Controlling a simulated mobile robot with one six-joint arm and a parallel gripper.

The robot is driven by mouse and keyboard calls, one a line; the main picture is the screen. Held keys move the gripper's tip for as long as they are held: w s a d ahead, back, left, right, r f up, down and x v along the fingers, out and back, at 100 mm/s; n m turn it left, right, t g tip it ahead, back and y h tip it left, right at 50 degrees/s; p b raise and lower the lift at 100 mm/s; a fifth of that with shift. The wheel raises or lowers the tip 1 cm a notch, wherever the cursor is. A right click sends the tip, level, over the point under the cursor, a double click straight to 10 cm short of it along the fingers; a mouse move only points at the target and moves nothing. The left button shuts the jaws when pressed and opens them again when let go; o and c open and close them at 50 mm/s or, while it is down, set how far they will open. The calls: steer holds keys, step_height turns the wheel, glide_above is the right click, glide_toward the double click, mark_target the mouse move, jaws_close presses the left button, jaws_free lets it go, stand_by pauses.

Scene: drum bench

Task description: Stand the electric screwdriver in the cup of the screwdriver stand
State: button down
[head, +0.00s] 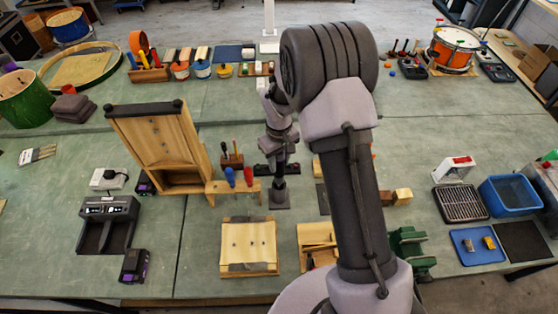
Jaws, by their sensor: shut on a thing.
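My gripper (279,158) points down over the middle of the bench, left of my own arm link. It appears shut on a dark, slim upright thing, taken to be the electric screwdriver (280,183). Its upper part is hidden by the gripper. Directly below is a small dark block with a square foot, which looks like the screwdriver stand (279,202). The lower end of the screwdriver meets or overlaps this stand in the picture. I cannot tell whether it is inside the cup or just above it.
A wooden rack (233,189) with blue and red handles stands close on the left. A tall wooden frame (155,140) is further left. A wooden board (248,247) lies in front. A green vise (411,248) and blue bin (510,196) are right. My arm hides part of the bench.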

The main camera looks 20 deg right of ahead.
mark_target(279, 173)
steer(key=shift+f+b, duration=2.5)
steer(key=shift+f, duration=0.75)
steer(key=c, duration=0.9)
jaws_free()
step_height(279, 173, up, 18)
steer(key=p, duration=0.2)
steer(key=shift+f+p, duration=0.2)
steer(key=shift+p, duration=0.15)
